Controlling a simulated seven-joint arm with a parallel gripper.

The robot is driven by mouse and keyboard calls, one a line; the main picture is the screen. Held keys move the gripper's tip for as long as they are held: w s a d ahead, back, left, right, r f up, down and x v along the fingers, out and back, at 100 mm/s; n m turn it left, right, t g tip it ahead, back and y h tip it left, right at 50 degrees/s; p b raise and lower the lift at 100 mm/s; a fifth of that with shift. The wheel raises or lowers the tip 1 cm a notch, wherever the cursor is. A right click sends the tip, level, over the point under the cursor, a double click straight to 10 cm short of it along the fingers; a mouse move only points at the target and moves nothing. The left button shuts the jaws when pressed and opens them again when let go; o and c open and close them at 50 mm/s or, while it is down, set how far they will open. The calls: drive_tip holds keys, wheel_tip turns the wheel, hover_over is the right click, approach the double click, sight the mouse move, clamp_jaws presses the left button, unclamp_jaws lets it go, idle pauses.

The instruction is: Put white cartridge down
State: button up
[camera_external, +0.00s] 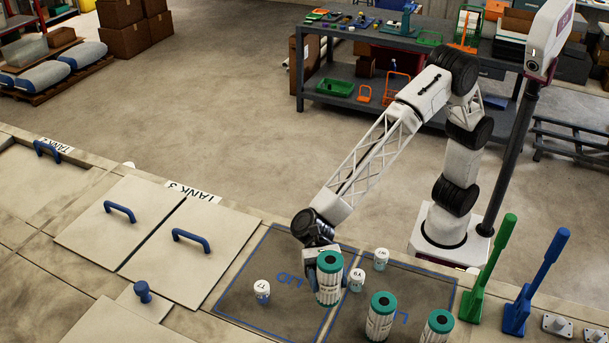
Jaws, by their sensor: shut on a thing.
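My gripper (317,257) is at the front of the lid zone and shut on a white cartridge (329,283) with a green ring top. The held cartridge is upright; its lower end is over the dark blue-outlined mat marked LID (240,290), and I cannot tell whether it touches. The fingers are mostly hidden behind the cartridge. Two similar white cartridges with green tops stand to the right, one at the front (379,320) and one at the picture's lower edge (434,329).
Small white jars stand close by: one left of the held cartridge (262,290), one just right (357,279) and one behind (381,259). Tank lids with blue handles (191,239) lie to the left. Green (488,275) and blue (535,285) levers stand at the right.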

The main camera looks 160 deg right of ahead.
sight(328, 289)
drive_tip(key=shift+f, duration=1.75)
drive_tip(key=shift+f, duration=2.5)
drive_tip(key=shift+f, duration=0.15)
drive_tip(key=o, duration=1.1)
drive_tip(key=shift+o, duration=0.2)
drive_tip(key=shift+s+d, duration=0.25)
drive_tip(key=shift+s, duration=0.1)
drive_tip(key=v, duration=1.1)
drive_tip(key=shift+s, duration=0.1)
